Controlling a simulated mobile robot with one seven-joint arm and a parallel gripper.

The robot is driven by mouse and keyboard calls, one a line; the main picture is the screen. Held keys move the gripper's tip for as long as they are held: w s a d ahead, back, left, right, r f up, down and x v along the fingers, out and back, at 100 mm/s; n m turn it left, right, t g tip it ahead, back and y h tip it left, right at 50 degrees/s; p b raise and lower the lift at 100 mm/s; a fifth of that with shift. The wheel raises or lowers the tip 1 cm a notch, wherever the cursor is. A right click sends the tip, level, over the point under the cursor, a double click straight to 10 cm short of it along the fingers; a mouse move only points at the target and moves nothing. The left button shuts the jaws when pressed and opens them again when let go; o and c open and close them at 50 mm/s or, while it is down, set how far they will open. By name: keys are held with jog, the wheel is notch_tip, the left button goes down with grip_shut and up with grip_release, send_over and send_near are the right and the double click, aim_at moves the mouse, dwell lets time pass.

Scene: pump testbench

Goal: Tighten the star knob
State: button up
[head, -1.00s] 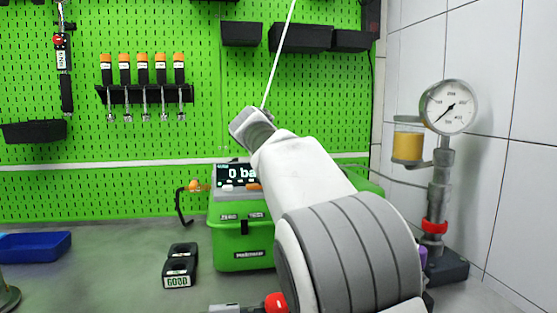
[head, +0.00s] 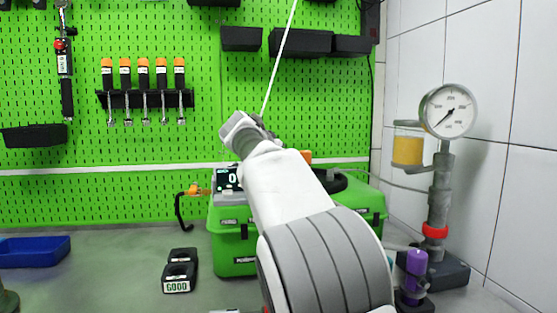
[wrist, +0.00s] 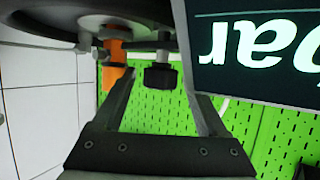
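In the wrist view, a small black knob (wrist: 160,77), apparently the star knob, sits on a short stem under a dark round part (wrist: 60,18). My gripper (wrist: 161,88) is open, with its two fingers on either side of the knob. Gaps show between the fingers and the knob, and I cannot tell how deep it sits between them. In the head view, my arm hides the gripper and the knob. The green pump case (head: 231,248) stands on the bench behind my arm, its display (head: 228,178) partly covered.
An orange part (wrist: 115,65) is close beside the left finger, and the display (wrist: 258,45) is close on the right. A gauge (head: 449,110) on a post and a purple-topped part (head: 416,263) stand right. A GOOD-labelled black block (head: 180,270) lies left of the case.

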jog(key=v, duration=1.7)
jog(key=shift+s, duration=0.25)
jog(key=shift+s+a, duration=0.1)
jog(key=shift+a, duration=0.1)
